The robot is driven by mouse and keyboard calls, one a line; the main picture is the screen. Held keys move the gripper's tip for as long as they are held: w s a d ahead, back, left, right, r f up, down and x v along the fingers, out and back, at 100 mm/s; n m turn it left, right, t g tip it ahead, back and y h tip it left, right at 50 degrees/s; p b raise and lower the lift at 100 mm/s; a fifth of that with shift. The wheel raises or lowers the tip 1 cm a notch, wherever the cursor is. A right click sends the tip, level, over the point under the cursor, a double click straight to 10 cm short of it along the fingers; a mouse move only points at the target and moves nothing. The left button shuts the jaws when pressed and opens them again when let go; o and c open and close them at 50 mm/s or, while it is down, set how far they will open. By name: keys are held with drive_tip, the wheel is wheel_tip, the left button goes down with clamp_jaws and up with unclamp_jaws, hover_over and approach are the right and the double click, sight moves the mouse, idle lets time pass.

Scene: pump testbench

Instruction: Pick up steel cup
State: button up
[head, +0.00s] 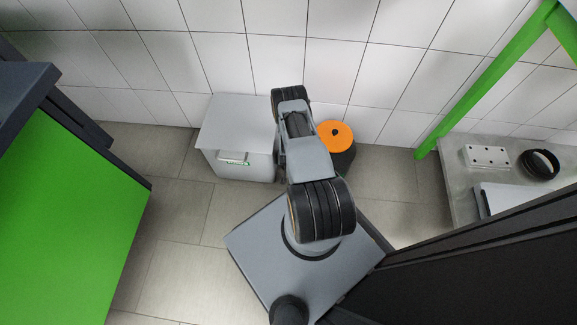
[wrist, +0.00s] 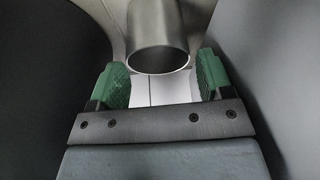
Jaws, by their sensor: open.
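The steel cup (wrist: 158,38) shows in the wrist view at the top centre. It is a shiny grey cylinder whose rounded rim faces me, and its upper part is cut off by the frame edge. My gripper (wrist: 163,80) is open, with one green pad to the left and one to the right. The cup's rim lies in line with the gap, just above and beyond the pads. I cannot tell how far apart they are, and nothing is gripped. In the head view neither the cup nor my gripper can be made out.
A grey-white bin (head: 237,135) and a black container with an orange lid (head: 336,135) stand by the tiled wall. A green cabinet (head: 70,215) is at left. At right, a bench (head: 455,180) holds a white block (head: 486,156) and a black ring (head: 541,164).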

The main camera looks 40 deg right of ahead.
drive_tip(key=b+x, duration=0.3)
drive_tip(key=x, duration=0.2)
drive_tip(key=shift+s+d+f, duration=0.1)
drive_tip(key=shift+c, duration=0.2)
drive_tip(key=c, duration=0.6)
drive_tip(key=shift+o, duration=0.2)
